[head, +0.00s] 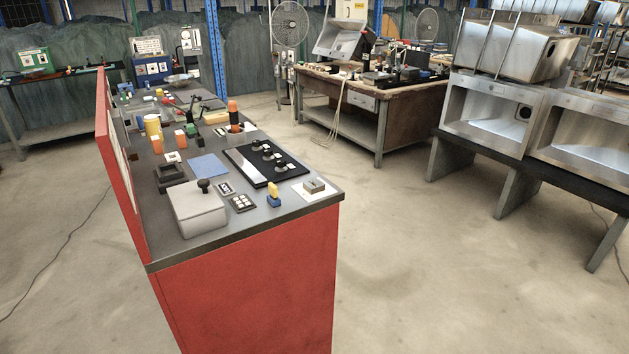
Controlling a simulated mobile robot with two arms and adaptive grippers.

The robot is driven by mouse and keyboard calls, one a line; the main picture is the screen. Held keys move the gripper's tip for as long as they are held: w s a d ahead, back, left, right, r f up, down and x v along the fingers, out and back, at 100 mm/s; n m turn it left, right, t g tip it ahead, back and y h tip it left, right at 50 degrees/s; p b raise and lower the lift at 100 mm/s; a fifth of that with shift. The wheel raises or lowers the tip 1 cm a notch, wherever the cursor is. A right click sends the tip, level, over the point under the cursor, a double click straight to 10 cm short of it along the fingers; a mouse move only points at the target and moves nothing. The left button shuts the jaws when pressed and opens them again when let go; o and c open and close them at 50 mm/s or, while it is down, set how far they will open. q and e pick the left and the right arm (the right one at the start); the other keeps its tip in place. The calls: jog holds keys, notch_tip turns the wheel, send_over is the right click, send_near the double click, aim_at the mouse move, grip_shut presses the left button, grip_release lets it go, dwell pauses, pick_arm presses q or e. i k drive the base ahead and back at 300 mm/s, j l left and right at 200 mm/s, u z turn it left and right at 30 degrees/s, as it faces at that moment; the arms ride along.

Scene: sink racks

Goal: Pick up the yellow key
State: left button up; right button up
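A small yellow piece (272,187) stands upright on a small blue base (274,200) near the front right corner of the red workbench's grey top (225,236). It looks like the yellow key, but it is too small to make out its shape. Whether it sits in the base or only on it cannot be told. Neither of my grippers is in view.
Beside the yellow piece lie a white card with a grey block (314,186), a black panel with knobs (267,163), a small keypad (242,203) and a grey box (199,210). A red upright panel (118,170) edges the bench's left. Open floor (400,260) lies right.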

aim_at(273, 189)
jog(key=i+l, duration=0.1)
jog(key=i, duration=0.4)
jog(key=i+l, duration=0.1)
jog(key=i, duration=0.35)
